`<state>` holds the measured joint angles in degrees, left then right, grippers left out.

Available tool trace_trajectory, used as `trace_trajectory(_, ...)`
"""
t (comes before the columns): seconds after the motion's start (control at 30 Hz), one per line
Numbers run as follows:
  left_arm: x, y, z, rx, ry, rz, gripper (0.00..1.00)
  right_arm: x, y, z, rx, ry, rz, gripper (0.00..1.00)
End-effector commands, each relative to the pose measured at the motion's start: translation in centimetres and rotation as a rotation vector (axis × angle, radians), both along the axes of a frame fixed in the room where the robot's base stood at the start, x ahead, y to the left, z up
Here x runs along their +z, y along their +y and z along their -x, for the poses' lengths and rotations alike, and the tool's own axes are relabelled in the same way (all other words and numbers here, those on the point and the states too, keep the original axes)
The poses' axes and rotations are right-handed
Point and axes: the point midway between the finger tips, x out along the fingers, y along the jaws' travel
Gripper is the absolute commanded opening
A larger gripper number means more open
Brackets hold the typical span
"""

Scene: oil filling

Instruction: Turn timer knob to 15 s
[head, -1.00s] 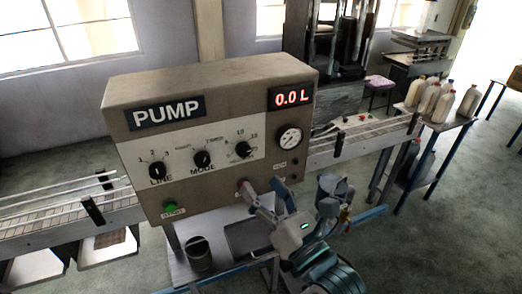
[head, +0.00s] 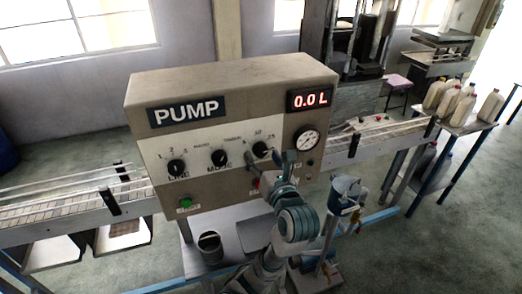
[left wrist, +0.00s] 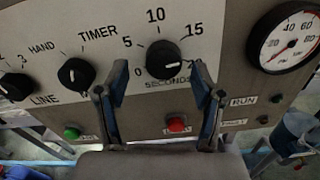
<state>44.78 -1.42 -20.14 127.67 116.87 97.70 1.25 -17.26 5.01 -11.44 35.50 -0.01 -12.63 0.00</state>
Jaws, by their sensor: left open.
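The grey pump panel (head: 230,77) has a row of black knobs on a white plate. The timer knob (head: 262,148) is the right one of the row; it also shows in the left wrist view (left wrist: 163,60), inside a scale marked 0, 5, 10, 15 and a partly hidden mark. Its white pointer line is to the right and slightly down, below the 15. My left gripper (head: 273,165) is at the panel, just below this knob in the head view. In the left wrist view its open fingers (left wrist: 160,88) stand left and right of the knob, holding nothing.
The mode knob (left wrist: 76,73) and line knob (left wrist: 15,86) sit left of the timer knob. A red button (left wrist: 176,125) lies below it, between the fingers. A pressure gauge (left wrist: 288,37) is at the right. A blue container (head: 346,190) stands right of my arm.

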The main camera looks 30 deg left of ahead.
Motion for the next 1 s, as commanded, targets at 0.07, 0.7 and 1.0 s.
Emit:
trace_trajectory(0.07,0.1,0.7,-0.7,0.001,0.0,-0.003,0.68,0.3,0.6,-0.1,-0.002,-0.001,-0.007,0.4)
trace_trajectory(0.7,0.0,1.7,-1.5,-0.001,0.0,0.0,0.18,0.4,0.2,-0.3,-0.001,-0.003,-0.003,0.4)
trace_trajectory(1.0,-0.3,1.6,-1.6,-0.002,-0.023,0.024,0.08,-0.1,0.2,-0.2,-0.001,-0.003,-0.003,0.4)
